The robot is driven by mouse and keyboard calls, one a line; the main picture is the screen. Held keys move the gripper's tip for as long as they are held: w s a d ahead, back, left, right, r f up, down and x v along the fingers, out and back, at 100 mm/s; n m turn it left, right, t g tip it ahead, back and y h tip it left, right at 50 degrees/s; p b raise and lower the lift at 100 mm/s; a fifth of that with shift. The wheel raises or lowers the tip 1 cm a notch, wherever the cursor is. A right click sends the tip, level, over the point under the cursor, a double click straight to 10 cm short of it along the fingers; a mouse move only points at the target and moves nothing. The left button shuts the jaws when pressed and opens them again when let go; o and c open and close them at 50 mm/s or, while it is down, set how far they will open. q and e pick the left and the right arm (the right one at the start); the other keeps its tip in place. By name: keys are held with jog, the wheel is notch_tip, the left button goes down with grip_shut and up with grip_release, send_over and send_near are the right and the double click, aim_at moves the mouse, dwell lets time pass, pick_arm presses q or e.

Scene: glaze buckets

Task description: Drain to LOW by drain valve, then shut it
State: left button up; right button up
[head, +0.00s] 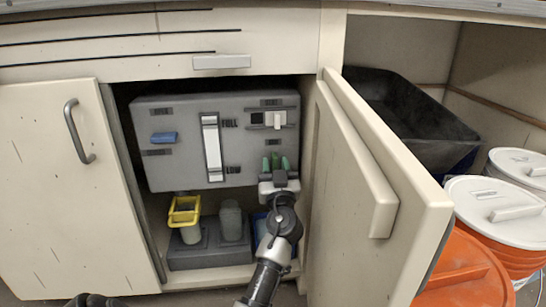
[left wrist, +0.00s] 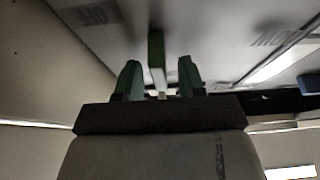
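A grey tank (head: 180,170) fills the upper part of the open cabinet. Its white upright gauge strip (head: 212,147) has FULL printed near the top; I cannot read the level. In the left wrist view the gauge (left wrist: 285,62) shows partly, beside an upside-down label that looks like LOW. A green lever (left wrist: 156,48), seemingly the drain valve, hangs at the tank's lower right.
A blue handle (head: 163,137) and a white switch (head: 275,119) sit on the tank. A yellow holder (head: 184,211) and grey cylinder (head: 231,220) stand below. The open door (head: 375,200) is close right of my arm. Orange buckets (head: 466,275) stand beyond it.

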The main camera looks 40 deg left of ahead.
pick_arm(q)
grip_shut()
